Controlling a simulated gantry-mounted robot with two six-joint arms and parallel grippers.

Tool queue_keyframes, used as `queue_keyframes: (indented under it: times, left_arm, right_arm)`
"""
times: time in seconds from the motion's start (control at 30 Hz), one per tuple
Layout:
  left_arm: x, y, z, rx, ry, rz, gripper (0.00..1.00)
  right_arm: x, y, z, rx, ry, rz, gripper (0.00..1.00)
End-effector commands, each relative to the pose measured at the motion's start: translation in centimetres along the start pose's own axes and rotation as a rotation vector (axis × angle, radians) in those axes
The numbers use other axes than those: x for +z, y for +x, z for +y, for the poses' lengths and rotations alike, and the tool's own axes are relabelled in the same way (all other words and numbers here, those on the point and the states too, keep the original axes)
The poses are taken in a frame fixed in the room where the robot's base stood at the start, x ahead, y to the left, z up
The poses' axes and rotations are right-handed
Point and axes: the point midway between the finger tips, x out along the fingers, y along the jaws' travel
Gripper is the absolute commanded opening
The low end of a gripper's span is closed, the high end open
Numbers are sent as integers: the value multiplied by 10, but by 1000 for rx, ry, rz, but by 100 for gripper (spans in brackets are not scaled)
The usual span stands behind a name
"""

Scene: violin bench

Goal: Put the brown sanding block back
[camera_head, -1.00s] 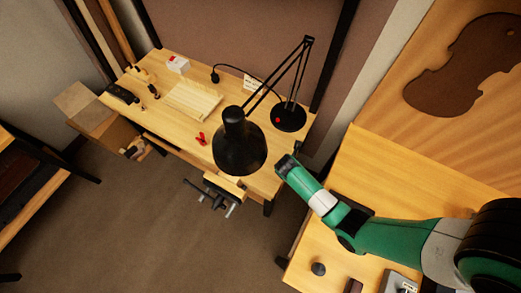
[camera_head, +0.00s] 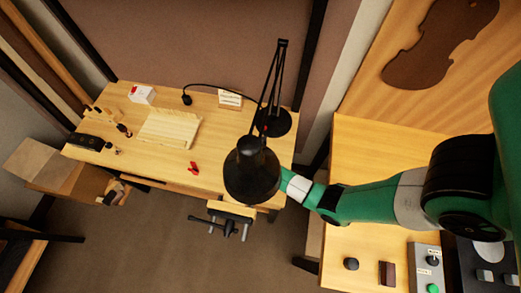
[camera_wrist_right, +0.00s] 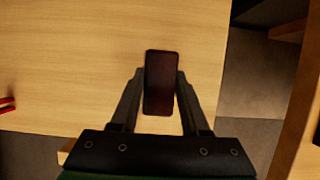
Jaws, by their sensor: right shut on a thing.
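My right gripper (camera_wrist_right: 160,92) is shut on a dark reddish-brown block, which I take to be the brown sanding block (camera_wrist_right: 162,84). In the right wrist view the block stands between the two fingers, above the pale wood bench top. In the head view my right arm reaches in from the right to the front right of the workbench (camera_head: 225,180). There the black lamp head (camera_head: 251,170) hides the gripper and block. My left gripper is not in view.
A wooden rack (camera_head: 169,128) and a red clip (camera_head: 194,168) lie on the workbench. A vise (camera_head: 230,218) juts from its front edge. An open cardboard box (camera_head: 80,185) is at its left. Another dark brown block (camera_head: 387,274) lies on the right-hand table (camera_head: 350,235).

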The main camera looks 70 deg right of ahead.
Motion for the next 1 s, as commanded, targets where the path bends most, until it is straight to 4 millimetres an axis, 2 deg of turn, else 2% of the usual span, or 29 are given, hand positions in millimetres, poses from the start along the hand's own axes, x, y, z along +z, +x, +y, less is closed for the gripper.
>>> queue_keyframes:
  times: [0.03, 0.1, 0.2, 0.67, 0.7, 0.83, 1.0]
  left_arm:
    - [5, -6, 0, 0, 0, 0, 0]
    - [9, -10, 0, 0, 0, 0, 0]
    - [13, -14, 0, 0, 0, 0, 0]
    - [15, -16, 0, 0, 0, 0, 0]
    - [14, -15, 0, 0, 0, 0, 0]
    - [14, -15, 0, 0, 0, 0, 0]
    - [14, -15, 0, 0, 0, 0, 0]
  right_arm:
    - [-5, 12, 0, -2, -1, 1, 0]
    - [-10, 23, 0, -1, -1, 1, 0]
    - [-14, 34, 0, 0, 0, 0, 0]
    - [-17, 41, 0, 2, 0, 0, 0]
    - [-17, 40, 0, 2, 0, 0, 53]
    - [-17, 40, 0, 1, 0, 0, 76]
    - [-17, 40, 0, 1, 0, 0, 76]
